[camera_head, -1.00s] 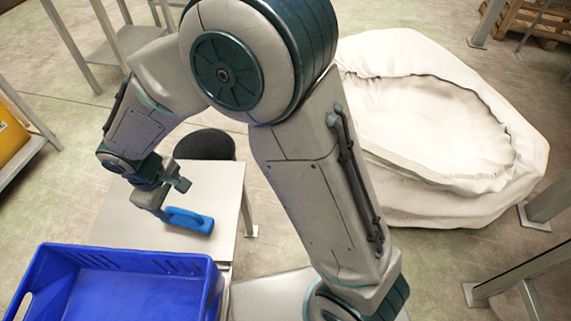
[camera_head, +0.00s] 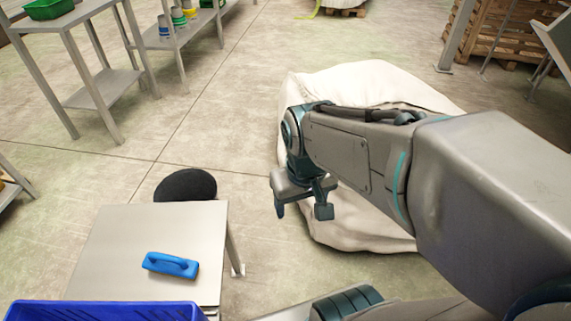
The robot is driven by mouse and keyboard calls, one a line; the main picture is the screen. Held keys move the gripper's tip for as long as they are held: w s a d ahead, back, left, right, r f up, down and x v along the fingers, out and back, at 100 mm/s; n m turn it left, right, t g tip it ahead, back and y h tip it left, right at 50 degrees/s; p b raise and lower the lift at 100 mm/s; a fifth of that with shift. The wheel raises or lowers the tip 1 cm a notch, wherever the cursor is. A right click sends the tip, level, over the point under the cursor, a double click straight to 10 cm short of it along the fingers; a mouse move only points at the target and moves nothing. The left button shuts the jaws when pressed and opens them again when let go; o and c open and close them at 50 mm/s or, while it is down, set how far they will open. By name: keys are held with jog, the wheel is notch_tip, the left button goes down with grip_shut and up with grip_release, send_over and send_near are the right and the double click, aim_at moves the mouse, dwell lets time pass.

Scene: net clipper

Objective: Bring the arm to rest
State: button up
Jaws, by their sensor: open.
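My gripper (camera_head: 301,212) is open and empty. It points down in front of the white sack (camera_head: 365,84), to the right of the small table (camera_head: 115,228) and apart from it. My arm reaches in from the right side of the view and hides much of the sack. A blue tool with a handle (camera_head: 171,265) lies on the table top, clear of my gripper.
A blue crate (camera_head: 105,311) shows at the bottom left edge. A round black seat (camera_head: 186,184) stands behind the table. Grey metal tables (camera_head: 85,16) and a green bin (camera_head: 48,8) are at the back left. Wooden pallets (camera_head: 497,35) stand at the back right. Open floor (camera_head: 215,125) lies between.

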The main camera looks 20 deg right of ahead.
jog(key=shift+s, duration=0.1)
notch_tip(320, 180, up, 22)
jog(key=t+p, duration=0.1)
jog(key=p, duration=1.8)
jog(key=shift+o, duration=0.3)
jog(key=shift+a+r+p, duration=0.15)
jog(key=shift+r+p, duration=0.35)
jog(key=shift+p, duration=0.3)
